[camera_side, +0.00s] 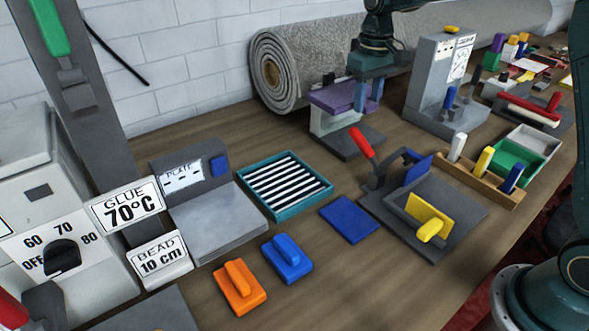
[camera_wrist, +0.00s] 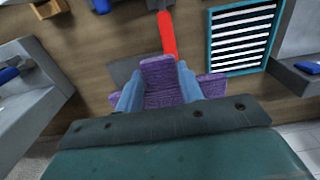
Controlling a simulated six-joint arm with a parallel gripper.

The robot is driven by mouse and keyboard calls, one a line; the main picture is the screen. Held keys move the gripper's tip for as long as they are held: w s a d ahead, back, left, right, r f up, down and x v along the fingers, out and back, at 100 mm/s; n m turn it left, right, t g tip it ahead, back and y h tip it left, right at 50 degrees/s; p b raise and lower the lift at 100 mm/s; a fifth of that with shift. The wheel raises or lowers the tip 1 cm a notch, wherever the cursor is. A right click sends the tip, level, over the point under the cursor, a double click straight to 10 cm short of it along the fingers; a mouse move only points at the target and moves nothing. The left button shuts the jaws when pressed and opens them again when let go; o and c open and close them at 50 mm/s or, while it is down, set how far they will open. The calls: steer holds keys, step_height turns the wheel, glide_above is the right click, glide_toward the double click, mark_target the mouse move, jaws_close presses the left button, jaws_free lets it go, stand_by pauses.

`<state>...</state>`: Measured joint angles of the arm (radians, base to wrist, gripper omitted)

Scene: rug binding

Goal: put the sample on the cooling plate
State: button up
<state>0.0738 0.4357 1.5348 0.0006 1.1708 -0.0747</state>
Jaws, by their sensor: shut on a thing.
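My gripper (camera_side: 366,94) is shut on a purple textured sample (camera_wrist: 158,72); the sample lies between its two blue fingers in the wrist view (camera_wrist: 159,88). In the side view the purple piece (camera_side: 332,98) is at the top of a grey stand, partly behind the fingers. I cannot tell whether it touches the stand. A grey flat plate (camera_side: 217,222) with a back box labelled "PLATE" is at left centre. A teal tray (camera_side: 300,207) with black and white slats lies beside it; it also shows in the wrist view (camera_wrist: 210,58). No sample lies on either.
A rolled grey rug (camera_side: 300,60) lies behind my gripper. A red-handled tool (camera_side: 362,143) on a dark base stands in front. A blue square (camera_side: 349,220), a blue block (camera_side: 287,258) and an orange block (camera_side: 239,288) lie in front. A grey machine (camera_side: 437,85) stands at right.

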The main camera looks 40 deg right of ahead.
steer(key=s+a, duration=0.2)
steer(key=a, duration=1.5)
steer(key=s+a+r, duration=0.1)
steer(key=s+a, duration=0.1)
steer(key=a, duration=1.6)
steer(key=shift+s, duration=0.35)
step_height(320, 180, down, 13)
steer(key=shift+f, duration=0.2)
steer(key=shift+w+f, duration=0.1)
steer(key=shift+f, duration=0.15)
steer(key=shift+w+a+r, duration=0.1)
steer(key=shift+w+a, duration=0.05)
steer(key=shift+w, duration=0.1)
steer(key=shift+w+a, duration=0.1)
